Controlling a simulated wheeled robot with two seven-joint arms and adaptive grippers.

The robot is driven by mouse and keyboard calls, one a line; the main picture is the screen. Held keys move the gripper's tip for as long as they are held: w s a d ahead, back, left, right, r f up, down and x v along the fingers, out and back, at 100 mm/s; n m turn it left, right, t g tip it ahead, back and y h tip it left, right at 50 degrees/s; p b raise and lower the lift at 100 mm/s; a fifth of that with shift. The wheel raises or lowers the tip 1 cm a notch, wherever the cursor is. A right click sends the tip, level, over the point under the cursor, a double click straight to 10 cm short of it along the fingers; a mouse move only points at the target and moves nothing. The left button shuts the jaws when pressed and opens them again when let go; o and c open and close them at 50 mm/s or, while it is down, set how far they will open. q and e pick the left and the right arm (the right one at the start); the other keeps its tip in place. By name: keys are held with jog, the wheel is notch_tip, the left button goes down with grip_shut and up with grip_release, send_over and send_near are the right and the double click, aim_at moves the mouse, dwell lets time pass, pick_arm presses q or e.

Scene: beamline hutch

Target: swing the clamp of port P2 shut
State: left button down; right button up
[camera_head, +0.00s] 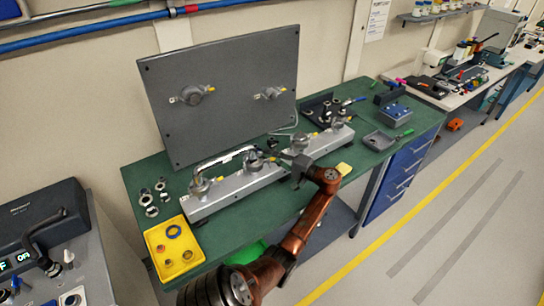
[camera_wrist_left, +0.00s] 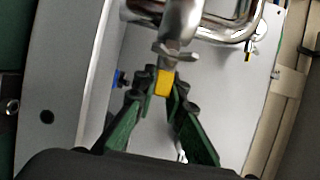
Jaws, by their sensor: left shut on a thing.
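A bent polished tube (camera_head: 222,158) spans two ports on the front grey rail (camera_head: 235,190); it also shows at the top of the left wrist view (camera_wrist_left: 215,28). The port at the tube's right end (camera_head: 252,160) has a metal clamp with a wing nut (camera_wrist_left: 175,52). I cannot read its label. My left gripper (camera_head: 287,158) reaches this clamp from the right. In the left wrist view its green fingers (camera_wrist_left: 165,88) are shut on the clamp's yellow tip (camera_wrist_left: 164,82). How far the clamp is swung is hard to tell. My right gripper is not in view.
A grey upright panel (camera_head: 225,120) with two fittings stands behind. A yellow tray (camera_head: 160,262) with rings and several loose metal clamps (camera_head: 150,198) lie left. A yellow pad (camera_head: 344,168) lies by the bench's front edge.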

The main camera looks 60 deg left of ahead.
pick_arm(q)
jog(key=shift+d+f, duration=0.1)
jog(key=shift+d, duration=0.05)
dwell(0.8)
jog(key=c, duration=2.2)
grip_release()
jog(key=shift+w, duration=0.1)
jog(key=shift+o, duration=1.2)
jog(key=v, duration=1.2)
